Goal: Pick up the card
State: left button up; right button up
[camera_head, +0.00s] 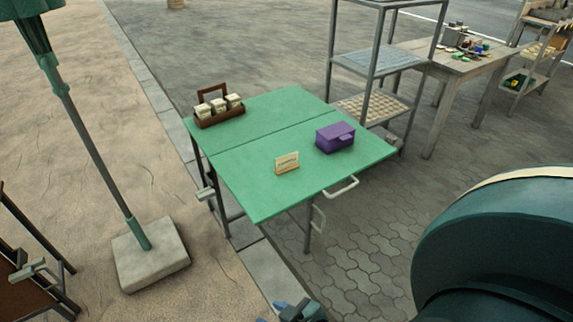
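The card (287,163) is a small cream card with a line of print, standing nearly upright in a brown base on the green folding table (245,195). It is near the middle of the table's front half, left of a purple box. A large dark teal rounded part at the right edge looks like my own arm.
The purple box (335,138) sits right of the card. A brown caddy (219,115) with several pale containers stands at the table's back left. A metal shelf rack (372,60) stands behind the table's right side. A parasol base (151,258) is at left. Table space around the card is clear.

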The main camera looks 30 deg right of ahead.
aim_at(284, 164)
jog(key=i+l+z, duration=0.1)
jog(key=i, duration=0.4)
jog(key=i+l, duration=0.1)
jog(key=i, duration=0.4)
jog(key=l+z, duration=0.05)
